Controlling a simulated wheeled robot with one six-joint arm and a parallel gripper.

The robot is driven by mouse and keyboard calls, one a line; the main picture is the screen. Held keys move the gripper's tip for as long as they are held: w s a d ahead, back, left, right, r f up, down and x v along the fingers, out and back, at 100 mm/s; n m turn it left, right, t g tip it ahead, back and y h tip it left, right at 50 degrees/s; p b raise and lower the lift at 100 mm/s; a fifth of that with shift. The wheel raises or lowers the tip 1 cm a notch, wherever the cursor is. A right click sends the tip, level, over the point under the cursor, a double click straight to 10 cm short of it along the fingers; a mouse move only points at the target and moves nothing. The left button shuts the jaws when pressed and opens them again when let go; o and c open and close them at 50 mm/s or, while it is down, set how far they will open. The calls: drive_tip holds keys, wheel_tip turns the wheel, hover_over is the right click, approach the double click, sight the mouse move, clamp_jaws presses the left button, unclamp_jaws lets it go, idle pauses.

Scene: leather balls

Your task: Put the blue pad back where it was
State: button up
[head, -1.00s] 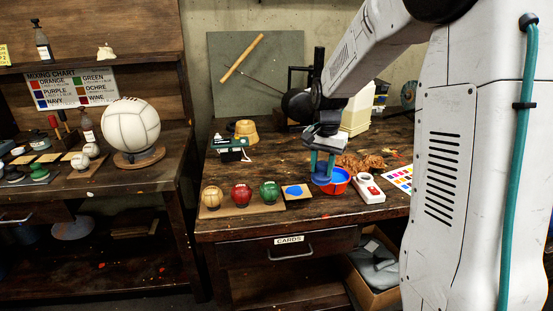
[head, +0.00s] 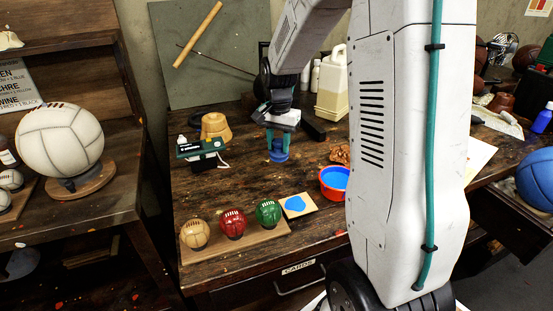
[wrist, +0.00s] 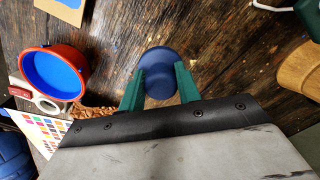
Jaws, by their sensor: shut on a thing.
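The round blue pad (head: 278,155) is between the green fingers of my gripper (head: 277,137), which is shut on it. In the wrist view the pad (wrist: 159,62) shows as a dark blue disc at the fingertips (wrist: 160,82). It is over bare table, left of and behind the red bowl of blue paint (head: 335,183); I cannot tell whether it touches the wood. The bowl (wrist: 50,78) is left of the pad in the wrist view. A card with a blue paint patch (head: 297,204) lies in front.
Yellow, red and green balls (head: 233,223) stand on a wooden board at the table's front left. A green device (head: 201,148) and a tan pot (head: 215,126) stand left of my gripper. A white jug (head: 332,85) stands behind. Bare wood lies between the device and bowl.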

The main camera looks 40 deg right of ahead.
sight(279, 151)
drive_tip(key=shift+f, duration=2.6)
drive_tip(key=o, duration=0.9)
drive_tip(key=shift+f, duration=0.15)
